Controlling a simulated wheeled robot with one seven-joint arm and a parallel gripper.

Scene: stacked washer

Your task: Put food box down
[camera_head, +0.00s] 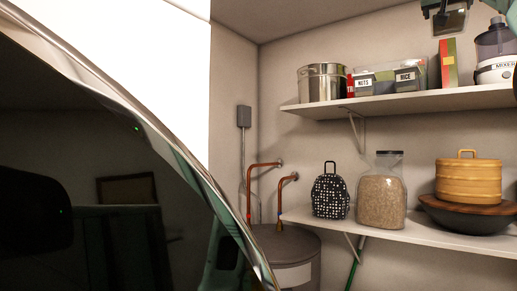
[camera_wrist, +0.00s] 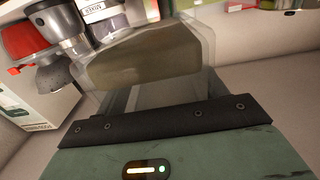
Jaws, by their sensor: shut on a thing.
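The food box (camera_wrist: 150,55) looks like a clear container with brownish contents and fills the upper middle of the wrist view. My gripper (camera_wrist: 160,92) is shut on it; its fingers are partly hidden behind the clear walls. In the head view, the gripper (camera_head: 440,8) shows only at the top right edge. The box (camera_head: 453,22) shows there as a small dark, see-through shape, above the upper shelf (camera_head: 420,102) and apart from it.
The upper shelf holds a steel pot (camera_head: 322,83), labelled bins (camera_head: 408,79), an upright red and green box (camera_head: 448,62) and a mixer (camera_head: 495,68). The lower shelf (camera_head: 400,232) holds a grain jar (camera_head: 381,200), a dotted bag (camera_head: 330,195) and a yellow lidded container (camera_head: 468,182).

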